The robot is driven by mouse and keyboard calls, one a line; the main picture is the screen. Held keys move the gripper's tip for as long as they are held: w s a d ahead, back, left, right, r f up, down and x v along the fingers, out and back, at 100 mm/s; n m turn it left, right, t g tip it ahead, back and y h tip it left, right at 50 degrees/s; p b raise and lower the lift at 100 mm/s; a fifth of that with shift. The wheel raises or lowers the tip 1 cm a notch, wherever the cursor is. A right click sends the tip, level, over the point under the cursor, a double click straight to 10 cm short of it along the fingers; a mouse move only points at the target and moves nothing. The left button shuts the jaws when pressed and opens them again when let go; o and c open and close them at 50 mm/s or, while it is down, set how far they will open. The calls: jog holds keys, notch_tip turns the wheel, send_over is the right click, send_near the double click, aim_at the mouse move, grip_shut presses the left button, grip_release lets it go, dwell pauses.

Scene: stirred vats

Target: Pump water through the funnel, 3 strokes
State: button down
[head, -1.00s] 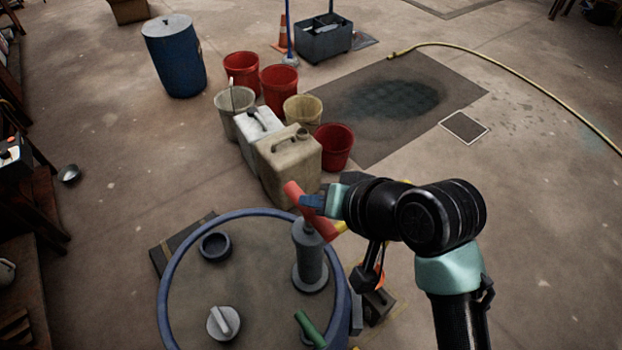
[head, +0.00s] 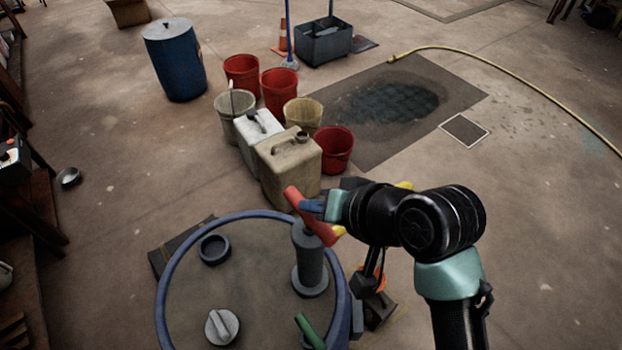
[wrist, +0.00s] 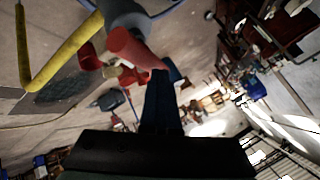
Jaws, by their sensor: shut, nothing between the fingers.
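The hand pump (head: 310,262) stands upright on the vat lid (head: 262,285) as a grey cylinder with a red T-handle (head: 318,226) at its top. A yellow spout (head: 339,231) shows behind the handle. In the wrist view the red handle (wrist: 133,46) and the yellow bent pipe (wrist: 62,50) are close to the fingers. My gripper (head: 313,206) is shut and empty, with its blue fingertips against or just over the handle; exact contact is unclear. It also shows in the wrist view (wrist: 161,95). I cannot make out a funnel; my arm covers the area right of the pump.
The lid also carries a grey ring port (head: 214,249), a grey knob (head: 222,326) and a green handle (head: 309,331). Behind the vat stand a beige jerrycan (head: 288,170), a white one and several buckets (head: 334,150). An orange object (head: 372,275) shows partly behind my arm.

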jog(key=shift+f, duration=0.35)
notch_tip(320, 180, up, 8)
jog(key=p, duration=0.6)
jog(key=shift+p, duration=0.3)
dwell(0.5)
notch_tip(320, 180, up, 6)
jog(key=p, duration=0.5)
dwell(2.4)
